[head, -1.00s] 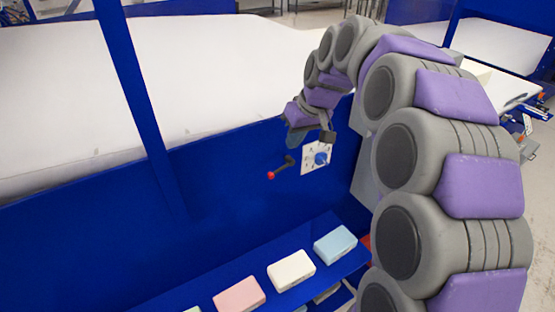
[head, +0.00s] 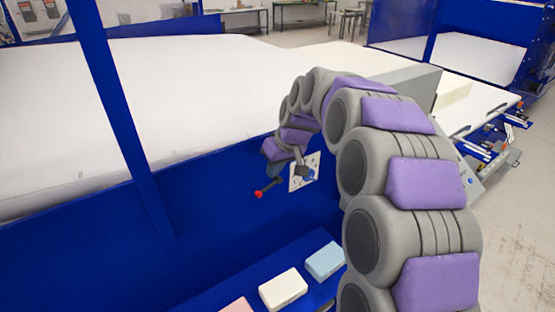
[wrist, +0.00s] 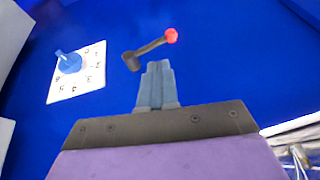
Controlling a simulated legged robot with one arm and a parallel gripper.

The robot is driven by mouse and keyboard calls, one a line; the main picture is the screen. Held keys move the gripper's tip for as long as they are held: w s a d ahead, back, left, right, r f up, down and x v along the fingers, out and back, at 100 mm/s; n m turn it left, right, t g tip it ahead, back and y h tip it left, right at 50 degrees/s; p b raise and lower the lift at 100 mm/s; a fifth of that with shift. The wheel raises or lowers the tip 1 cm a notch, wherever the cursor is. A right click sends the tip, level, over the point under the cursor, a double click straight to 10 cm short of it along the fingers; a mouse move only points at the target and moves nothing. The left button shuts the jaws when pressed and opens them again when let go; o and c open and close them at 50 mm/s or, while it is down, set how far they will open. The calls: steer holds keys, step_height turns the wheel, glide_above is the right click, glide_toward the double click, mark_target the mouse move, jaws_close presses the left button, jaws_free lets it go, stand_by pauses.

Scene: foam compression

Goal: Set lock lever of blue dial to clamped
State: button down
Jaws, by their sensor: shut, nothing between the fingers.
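The blue dial (wrist: 69,62) sits on a white marked plate (wrist: 92,78) on the blue panel, at the left in the wrist view. In the head view the dial (head: 309,175) is partly hidden by my arm's end. The lock lever, a dark arm with a red ball end (wrist: 170,36), is just beyond my fingertips and runs from its dark pivot up to the right. In the head view the lever (head: 268,188) points down-left, left of the plate. My gripper (wrist: 156,66) is shut and empty, its tips close to the lever's pivot; contact cannot be told.
A blue shelf (head: 222,296) below the panel holds a light blue block (head: 325,261), a white block (head: 283,289) and a pink block (head: 237,305). A large white foam slab (head: 150,90) lies behind the panel. A blue post (head: 118,120) stands at the left.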

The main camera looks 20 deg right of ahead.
steer(key=s+a+x, duration=0.1)
steer(key=x, duration=0.6)
stand_by(0.3)
step_height(320, 180, down, 8)
steer(key=d+n+t+h+b, duration=0.2)
steer(key=t+h+b, duration=0.2)
steer(key=h+b, duration=0.3)
steer(key=shift+w+h+b, duration=0.3)
steer(key=shift+w+h, duration=0.15)
steer(key=shift+h, duration=1.45)
steer(key=shift+d+f, duration=0.1)
steer(key=shift+d, duration=0.15)
